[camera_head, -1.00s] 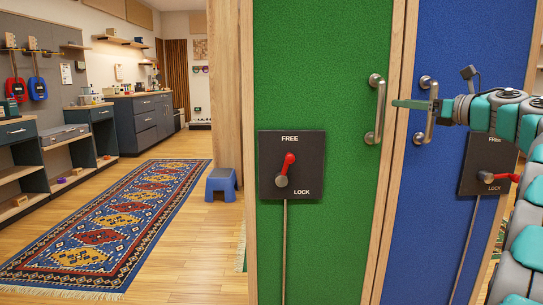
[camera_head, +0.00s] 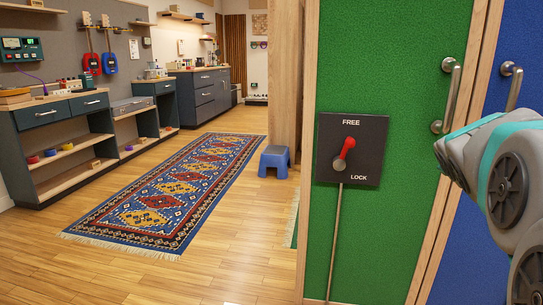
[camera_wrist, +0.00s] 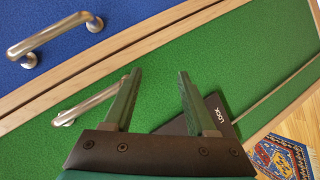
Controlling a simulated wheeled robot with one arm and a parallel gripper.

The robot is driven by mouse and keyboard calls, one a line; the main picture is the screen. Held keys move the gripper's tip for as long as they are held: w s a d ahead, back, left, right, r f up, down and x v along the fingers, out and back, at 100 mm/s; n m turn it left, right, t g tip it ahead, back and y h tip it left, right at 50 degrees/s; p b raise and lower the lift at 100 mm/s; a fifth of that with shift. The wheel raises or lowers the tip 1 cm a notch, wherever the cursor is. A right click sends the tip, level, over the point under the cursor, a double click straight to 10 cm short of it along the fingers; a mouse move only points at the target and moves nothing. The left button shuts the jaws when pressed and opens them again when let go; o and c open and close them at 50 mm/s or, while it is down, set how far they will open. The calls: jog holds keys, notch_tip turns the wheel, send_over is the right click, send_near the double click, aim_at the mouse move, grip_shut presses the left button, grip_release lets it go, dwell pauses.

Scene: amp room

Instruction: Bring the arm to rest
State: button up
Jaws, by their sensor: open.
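My arm (camera_head: 500,175) shows at the right edge of the head view, in front of the blue door. My gripper is outside that view. In the wrist view my gripper (camera_wrist: 159,76) is open, its two green fingers apart with nothing between them. The green door (camera_head: 400,60) lies beyond the fingers. Its metal handle (camera_wrist: 92,104) shows left of the fingers, partly hidden by the left one. A dark FREE/LOCK panel (camera_head: 365,170) with a red lever (camera_head: 345,152) is on the green door; the lever points up toward FREE. The right finger partly covers the panel in the wrist view.
The blue door (camera_head: 490,240) with its handle (camera_head: 511,85) is at the right. A patterned rug (camera_head: 165,200) and a blue stool (camera_head: 274,160) are on the wooden floor at left. Shelves and cabinets (camera_head: 65,135) line the left wall. The floor before the rug is clear.

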jog(key=s+a+f+m+g+y, duration=0.2)
jog(key=s+a+f+g, duration=0.1)
jog(key=s+a+f, duration=0.55)
jog(key=s+a+f+m+g+y, duration=0.2)
jog(key=s+a+f+g, duration=0.3)
jog(key=s+f, duration=0.5)
jog(key=s+a+f+g+y, duration=0.1)
jog(key=s+a+f, duration=0.2)
jog(key=s, duration=0.3)
jog(key=s+a+f+m+g+y, duration=0.1)
jog(key=s+a+f+g, duration=0.1)
jog(key=s+a, duration=0.3)
jog(key=s+a+f+m+g+y+p, duration=0.1)
jog(key=s+a+f+g, duration=0.1)
jog(key=s, duration=0.6)
jog(key=a+f, duration=0.1)
jog(key=a, duration=0.1)
jog(key=shift+s+a+f, duration=0.2)
jog(key=shift+a+f, duration=0.1)
jog(key=shift+a, duration=0.1)
